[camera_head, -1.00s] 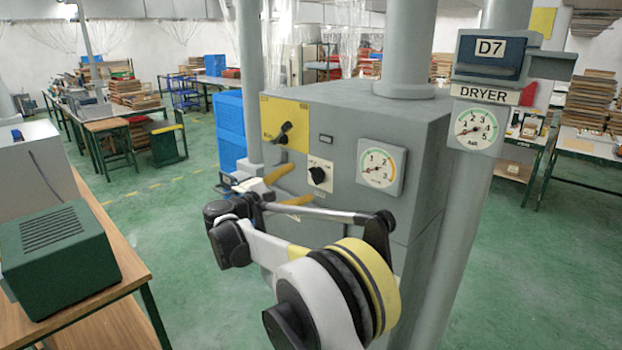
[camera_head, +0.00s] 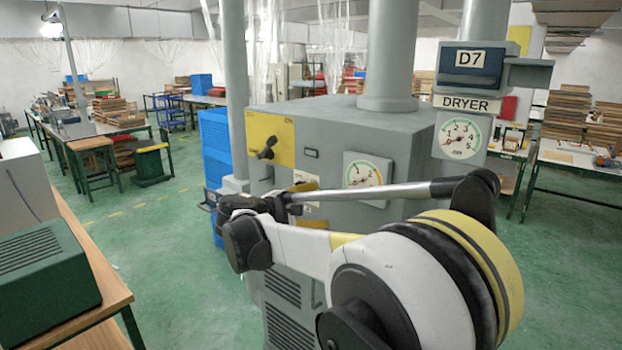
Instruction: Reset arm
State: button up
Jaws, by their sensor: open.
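My arm reaches across the front of the grey dryer cabinet (camera_head: 335,116), with its large yellow-banded joint close to the camera. A square-plated gauge (camera_head: 362,172) is partly covered by my arm. Whether the gripper touches the cabinet cannot be told.
A wooden-topped bench (camera_head: 85,255) with a green vented box (camera_head: 45,275) stands at the left. Blue crates (camera_head: 215,150) stand behind the cabinet. Green floor (camera_head: 165,240) is clear between bench and cabinet.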

jog(key=s+d+f+m+g+y+b, duration=0.2)
jog(key=s+d+f+m, duration=0.15)
jog(key=s+d, duration=0.5)
jog(key=s+d+f+m+g+y+b, duration=0.2)
jog(key=s+d+m, duration=0.2)
jog(key=s+d, duration=0.45)
jog(key=s+d+f+m+y+b, duration=0.1)
jog(key=s+f+m+y+b, duration=0.1)
jog(key=s+f+m, duration=0.2)
jog(key=s+d+f+m+y+b, duration=0.2)
jog(key=s+f+m, duration=0.3)
jog(key=s, duration=1.3)
notch_tip(320, 180, down, 5)
jog(key=shift+s+r+y, duration=0.1)
jog(key=shift+s+y, duration=0.05)
jog(key=shift+y, duration=0.65)
